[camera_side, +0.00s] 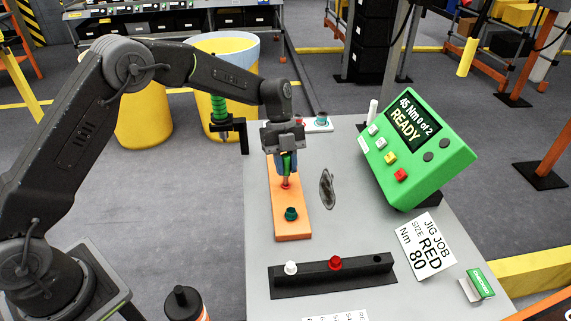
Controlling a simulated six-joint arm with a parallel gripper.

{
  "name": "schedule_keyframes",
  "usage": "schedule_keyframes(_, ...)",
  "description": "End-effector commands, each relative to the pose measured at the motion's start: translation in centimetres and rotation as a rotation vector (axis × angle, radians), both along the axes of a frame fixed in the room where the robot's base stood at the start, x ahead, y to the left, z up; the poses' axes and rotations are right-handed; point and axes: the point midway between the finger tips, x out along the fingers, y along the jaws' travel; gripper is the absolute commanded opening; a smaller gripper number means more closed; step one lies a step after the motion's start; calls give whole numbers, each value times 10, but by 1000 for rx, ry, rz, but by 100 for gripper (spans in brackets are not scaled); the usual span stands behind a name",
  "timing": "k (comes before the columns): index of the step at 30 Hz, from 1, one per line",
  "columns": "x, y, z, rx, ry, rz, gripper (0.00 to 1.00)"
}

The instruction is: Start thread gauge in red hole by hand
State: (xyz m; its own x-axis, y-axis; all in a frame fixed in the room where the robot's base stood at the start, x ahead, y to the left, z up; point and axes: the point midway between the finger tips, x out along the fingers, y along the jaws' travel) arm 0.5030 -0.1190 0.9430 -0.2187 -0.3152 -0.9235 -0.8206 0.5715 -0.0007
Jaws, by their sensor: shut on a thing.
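My gripper (286,152) is shut on a small upright tool with a green body (288,165), probably the thread gauge, above the orange block (292,234). The tool's thin lower end points down at the red hole (286,185) in the block's upper half. The tip is at or just above the red ring; I cannot tell whether it has entered. A dark teal collar (291,213) sits on the same block, nearer the camera. My gripper hides the top of the tool and the far end of the block.
A black rack (316,277) holds a white knob (290,268) and a red knob (335,263); its right hole is empty. A green controller (417,150) reads "45 Nm 0 of 2 READY". A card (426,246) reads "JIG JOB SIZE RED Nm 80". A green-handled driver (219,107) stands left.

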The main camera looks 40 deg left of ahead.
Motion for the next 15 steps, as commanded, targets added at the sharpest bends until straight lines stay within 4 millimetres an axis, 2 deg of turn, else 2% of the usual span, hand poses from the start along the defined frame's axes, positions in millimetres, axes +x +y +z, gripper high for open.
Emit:
schedule_keyframes(3, -1, 0, -5, 5, 6, -106, 0)
schedule_keyframes(9, -2, 1, -5, 4, 7, -113, 0)
schedule_keyframes(10, -2, 0, -5, 4, 7, -113, 24)
schedule_keyframes(15, -1, 0, -4, 3, 5, -111, 40)
